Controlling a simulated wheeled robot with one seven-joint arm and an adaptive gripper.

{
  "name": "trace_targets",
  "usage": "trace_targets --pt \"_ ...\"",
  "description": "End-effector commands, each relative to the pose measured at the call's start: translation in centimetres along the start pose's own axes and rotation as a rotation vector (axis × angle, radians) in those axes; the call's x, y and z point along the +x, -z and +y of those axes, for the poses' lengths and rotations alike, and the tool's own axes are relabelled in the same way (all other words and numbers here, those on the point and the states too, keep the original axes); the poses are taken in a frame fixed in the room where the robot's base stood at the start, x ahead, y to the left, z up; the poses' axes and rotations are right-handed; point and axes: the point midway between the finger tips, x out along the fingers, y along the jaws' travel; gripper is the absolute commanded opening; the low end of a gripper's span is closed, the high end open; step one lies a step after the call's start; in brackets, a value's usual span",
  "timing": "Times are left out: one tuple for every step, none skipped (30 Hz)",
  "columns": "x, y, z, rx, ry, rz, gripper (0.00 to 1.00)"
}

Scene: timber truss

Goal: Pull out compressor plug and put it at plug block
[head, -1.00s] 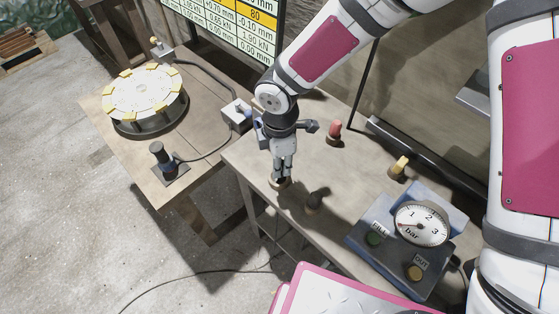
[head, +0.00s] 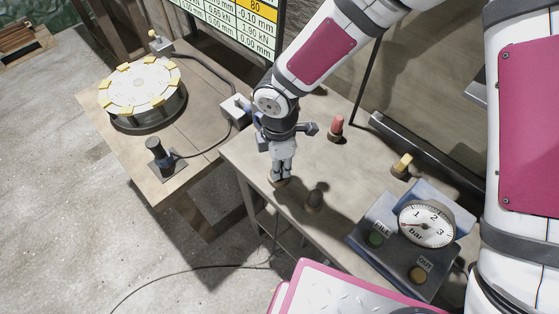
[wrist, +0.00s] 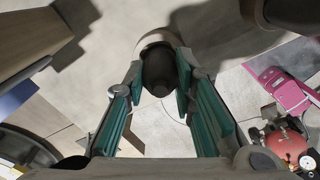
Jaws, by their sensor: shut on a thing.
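My gripper (head: 281,172) points down over the near left part of the workbench and is shut on a dark, round-ended piece, which I take to be the plug (wrist: 159,75). In the wrist view the piece sits between the two green-padded fingers. A pale, round-edged piece (wrist: 158,40) shows just beyond it. In the head view the gripper's tips meet a small round wooden base (head: 279,184) on the bench; the fingers hide most of it. I cannot tell whether the plug is seated in that base. The red compressor (wrist: 285,143) shows at lower right in the wrist view.
On the bench (head: 255,160) stand a dark rounded piece (head: 314,200), a red-topped piece (head: 337,127), a yellow-topped piece (head: 402,164) and a gauge box (head: 385,250). A lower table (head: 185,195) at left holds a round yellow-tabbed device (head: 145,90). A cable (head: 190,270) crosses the floor.

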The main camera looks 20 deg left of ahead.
Motion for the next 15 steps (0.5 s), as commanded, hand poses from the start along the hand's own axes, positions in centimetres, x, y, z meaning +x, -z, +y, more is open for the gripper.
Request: trace_targets --pt "0.22 -0.03 0.03 -0.001 0.000 0.000 0.00" --pt "0.30 -0.03 0.03 -0.001 0.000 0.000 0.00" --pt "0.41 -0.03 0.03 -0.001 0.000 0.000 0.00" --pt "0.32 -0.02 0.01 0.000 0.000 0.000 0.31" --pt "0.29 -0.02 0.00 0.000 0.000 0.000 0.38" --pt "0.27 -0.01 0.00 0.000 0.000 0.000 0.47" --pt "0.27 0.00 0.00 0.000 0.000 0.000 0.48" --pt "0.26 0.00 0.00 0.000 0.000 0.000 0.48" --pt "0.26 0.00 0.00 0.000 0.000 0.000 0.48" --pt "0.26 0.00 -0.01 0.000 0.000 0.000 0.48" --pt "0.26 0.00 0.00 0.000 0.000 0.000 0.48" --pt "0.26 0.00 0.00 0.000 0.000 0.000 0.48" --pt "0.26 0.00 0.00 0.000 0.000 0.000 0.48" --pt "0.27 0.00 -0.01 0.000 0.000 0.000 0.48" --pt "0.24 0.00 0.00 0.000 0.000 0.000 0.48"
